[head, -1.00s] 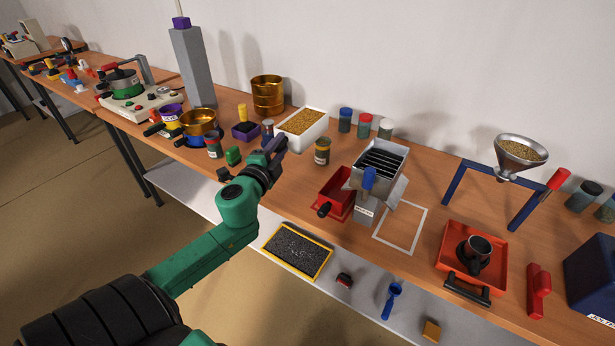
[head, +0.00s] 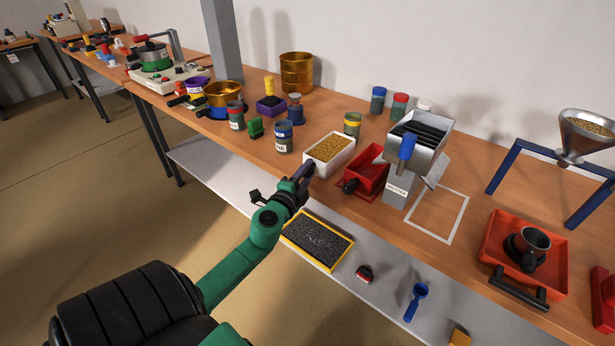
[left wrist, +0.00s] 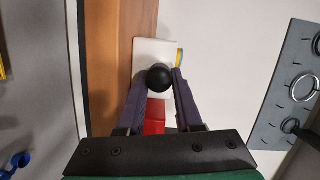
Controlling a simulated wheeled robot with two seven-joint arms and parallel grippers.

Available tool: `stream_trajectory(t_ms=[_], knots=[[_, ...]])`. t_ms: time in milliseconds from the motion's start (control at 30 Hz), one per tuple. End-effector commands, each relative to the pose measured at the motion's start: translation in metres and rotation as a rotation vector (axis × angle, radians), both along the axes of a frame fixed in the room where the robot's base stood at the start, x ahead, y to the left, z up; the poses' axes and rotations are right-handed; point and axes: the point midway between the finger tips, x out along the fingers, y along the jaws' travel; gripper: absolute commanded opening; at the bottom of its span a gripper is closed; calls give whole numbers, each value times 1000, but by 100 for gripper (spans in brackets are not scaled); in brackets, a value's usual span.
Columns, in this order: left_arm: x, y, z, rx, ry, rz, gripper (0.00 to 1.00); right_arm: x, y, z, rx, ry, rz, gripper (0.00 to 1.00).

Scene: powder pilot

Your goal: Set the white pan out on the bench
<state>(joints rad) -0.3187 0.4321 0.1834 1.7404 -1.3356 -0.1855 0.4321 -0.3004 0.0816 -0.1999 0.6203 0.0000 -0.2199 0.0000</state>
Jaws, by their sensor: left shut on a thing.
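The white pan (head: 338,168), filled with golden grain, is at the bench's front, left of the red pan (head: 368,178). My left gripper (head: 303,172) is at the pan's near side. In the left wrist view its fingers (left wrist: 161,80) close on a round black knob (left wrist: 158,77), with the white pan (left wrist: 147,52) behind it. I cannot tell whether the pan rests on the bench (head: 268,173) or hangs just above it. My right gripper is out of view.
A grey splitter (head: 400,185) stands right of the red pan, beside an empty white outline (head: 457,222). A blue-lidded jar (head: 283,138) and a yellow-lidded jar (head: 352,125) stand near the white pan. A black-filled tray (head: 318,240) lies on the shelf below.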

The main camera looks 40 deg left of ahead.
Motion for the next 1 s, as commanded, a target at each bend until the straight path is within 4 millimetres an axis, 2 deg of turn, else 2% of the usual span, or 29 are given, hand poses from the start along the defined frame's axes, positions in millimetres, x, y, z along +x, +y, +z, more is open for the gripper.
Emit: stream_trajectory(t_ms=[133,167,200,233,567,667,867,1000], knots=[[0,0,2,0,-5,0,0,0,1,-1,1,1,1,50],[0,0,0,0,1,0,46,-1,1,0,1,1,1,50],[0,0,0,0,1,0,61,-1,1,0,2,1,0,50],[0,0,0,0,1,0,64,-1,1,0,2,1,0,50],[0,0,2,0,1,-1,64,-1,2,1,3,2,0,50],[-9,-3,-1,-2,1,-1,64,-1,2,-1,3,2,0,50],[-45,-13,-2,-4,2,0,64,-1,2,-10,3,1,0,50],[-80,-23,-2,-5,3,0,64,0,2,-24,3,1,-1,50]])
